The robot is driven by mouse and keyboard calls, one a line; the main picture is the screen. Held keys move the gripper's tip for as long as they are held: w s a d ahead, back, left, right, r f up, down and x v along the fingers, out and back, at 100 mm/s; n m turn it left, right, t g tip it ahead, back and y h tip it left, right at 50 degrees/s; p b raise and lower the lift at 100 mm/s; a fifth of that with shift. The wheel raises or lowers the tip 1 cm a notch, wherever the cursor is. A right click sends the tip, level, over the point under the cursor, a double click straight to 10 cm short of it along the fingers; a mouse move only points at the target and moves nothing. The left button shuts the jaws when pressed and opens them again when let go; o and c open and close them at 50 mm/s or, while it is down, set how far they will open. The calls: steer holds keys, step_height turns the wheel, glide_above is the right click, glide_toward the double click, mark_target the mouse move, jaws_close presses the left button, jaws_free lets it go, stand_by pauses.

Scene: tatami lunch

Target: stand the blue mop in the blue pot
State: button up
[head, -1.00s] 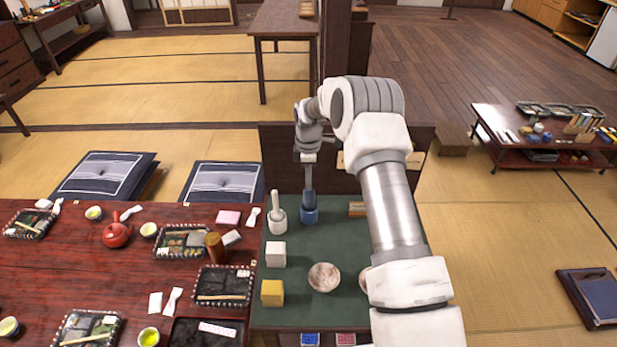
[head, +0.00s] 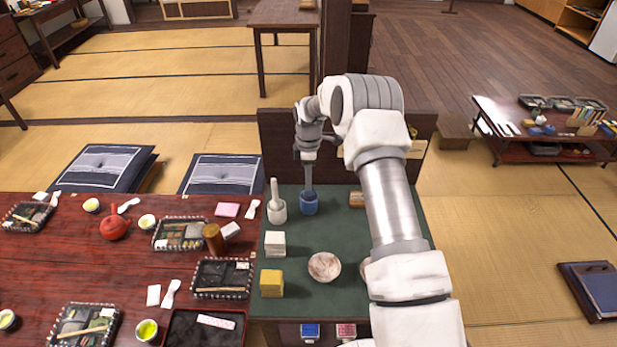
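The blue mop (head: 309,178) stands upright below my gripper (head: 308,157), its thin grey handle running up to the fingers. Its lower end is inside the blue pot (head: 309,208), and the rim hides the tip. The pot stands on the dark green top near the back edge. My gripper points down directly above the pot, at the upper end of the handle. The fingers are too small to tell whether they still grip the handle.
A white pot (head: 277,212) with a white handled tool stands just left. A white block (head: 275,244), yellow block (head: 271,283) and speckled bowl (head: 324,267) are nearer. My arm covers the right side. The red lacquer table (head: 60,260) with trays adjoins on the left.

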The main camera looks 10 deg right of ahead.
steer(key=shift+o, duration=0.3)
step_height(320, 180, up, 18)
steer(key=shift+f+b, duration=0.25)
steer(key=shift+b, duration=0.1)
stand_by(0.7)
